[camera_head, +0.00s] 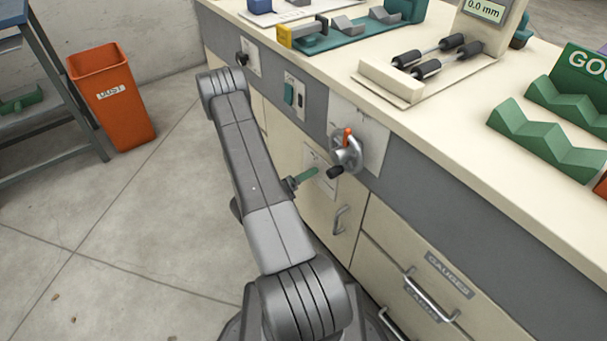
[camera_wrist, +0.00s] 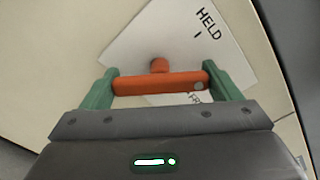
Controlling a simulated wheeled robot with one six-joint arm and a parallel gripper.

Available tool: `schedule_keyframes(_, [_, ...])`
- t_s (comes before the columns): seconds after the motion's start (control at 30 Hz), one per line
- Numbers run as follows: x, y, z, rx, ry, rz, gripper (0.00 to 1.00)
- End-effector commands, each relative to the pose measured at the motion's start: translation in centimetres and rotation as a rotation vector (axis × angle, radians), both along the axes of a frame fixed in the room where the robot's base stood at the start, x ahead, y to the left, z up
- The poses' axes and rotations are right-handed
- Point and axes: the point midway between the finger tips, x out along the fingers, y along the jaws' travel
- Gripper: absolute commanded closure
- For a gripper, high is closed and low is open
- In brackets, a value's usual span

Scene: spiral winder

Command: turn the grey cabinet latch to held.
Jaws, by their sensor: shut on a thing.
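The cabinet latch (camera_wrist: 160,84) shows in the wrist view as an orange bar with a short orange stub and a small grey round spot near its right end. It lies across the picture between the green fingers of my gripper (camera_wrist: 160,74), which is shut on it. Behind it is a white label plate (camera_wrist: 150,38) on the cream door, with the word HELD and a tick mark at upper right. A second word below the bar is partly covered. In the head view my gripper (camera_head: 309,173) is at the cabinet door, and the latch is hidden there.
A handwheel (camera_head: 346,153) with an orange part and black knob sits just above right of my gripper. Door handles (camera_head: 340,220) and drawer handles (camera_head: 430,295) stick out below. The bench top (camera_head: 440,135) overhangs above. An orange bin (camera_head: 112,100) stands at left; floor between is clear.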

Motion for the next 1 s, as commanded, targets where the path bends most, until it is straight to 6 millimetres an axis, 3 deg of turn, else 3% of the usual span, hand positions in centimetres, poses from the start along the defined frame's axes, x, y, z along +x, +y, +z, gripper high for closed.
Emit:
schedule_keyframes(0.5, [-0.02,0.01,0.06,-0.267,0.369,0.001,0.39])
schedule_keyframes(1.0, [0.01,0.02,-0.02,-0.385,0.531,0.001,0.39])
